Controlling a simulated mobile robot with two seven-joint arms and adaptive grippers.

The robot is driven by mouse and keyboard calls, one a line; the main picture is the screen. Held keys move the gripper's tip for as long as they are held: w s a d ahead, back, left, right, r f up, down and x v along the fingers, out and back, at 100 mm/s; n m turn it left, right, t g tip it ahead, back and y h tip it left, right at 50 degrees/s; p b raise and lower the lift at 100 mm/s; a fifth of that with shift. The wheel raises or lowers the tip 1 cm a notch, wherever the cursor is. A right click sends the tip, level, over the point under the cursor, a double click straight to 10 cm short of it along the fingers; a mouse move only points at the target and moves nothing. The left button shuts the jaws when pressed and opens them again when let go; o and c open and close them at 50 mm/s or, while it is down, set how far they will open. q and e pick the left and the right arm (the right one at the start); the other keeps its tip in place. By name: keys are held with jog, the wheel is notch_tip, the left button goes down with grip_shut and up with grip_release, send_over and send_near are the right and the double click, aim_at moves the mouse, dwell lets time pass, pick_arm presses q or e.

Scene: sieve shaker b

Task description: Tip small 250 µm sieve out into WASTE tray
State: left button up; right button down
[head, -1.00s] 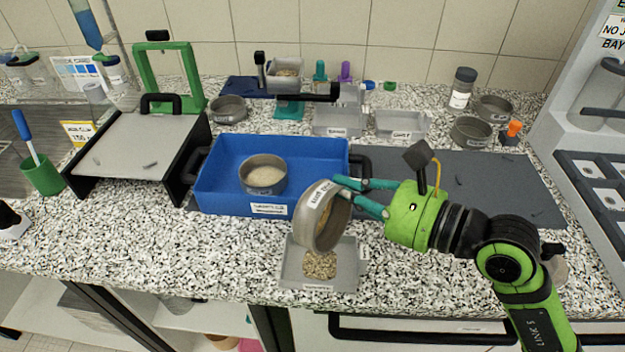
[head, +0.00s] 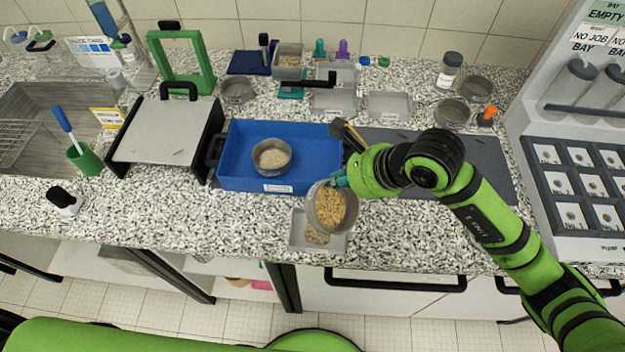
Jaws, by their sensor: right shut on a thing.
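My right gripper (head: 341,179) is shut on the rim of a small round metal sieve (head: 316,213). The sieve is tilted, with its open side toward the camera, and tan grains (head: 331,207) show inside it. It is over a small grey tray (head: 298,236) on the front of the counter, partly covering it. The tray's label and the sieve's label cannot be read here. My left gripper is not in view.
A blue tray (head: 232,180) behind holds another round sieve (head: 271,168) with pale material. A dark mat (head: 480,170) lies to the right, partly behind my arm. Grey trays (head: 390,104) and a white-labelled jar (head: 449,72) stand further back. The counter front left is mostly clear.

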jog(key=shift+r+g+h+p, duration=0.4)
jog(key=shift+r+h+p, duration=0.2)
jog(key=shift+r+p, duration=0.2)
jog(key=shift+a+f+h+b, duration=0.1)
jog(key=shift+f+h+b, duration=0.3)
jog(key=shift+b, duration=0.25)
jog(key=g+h, duration=0.1)
jog(key=h, duration=0.1)
jog(key=r+g+h, duration=0.1)
jog(key=g+h, duration=0.1)
jog(key=shift+w+h, duration=0.1)
jog(key=shift+h, duration=0.2)
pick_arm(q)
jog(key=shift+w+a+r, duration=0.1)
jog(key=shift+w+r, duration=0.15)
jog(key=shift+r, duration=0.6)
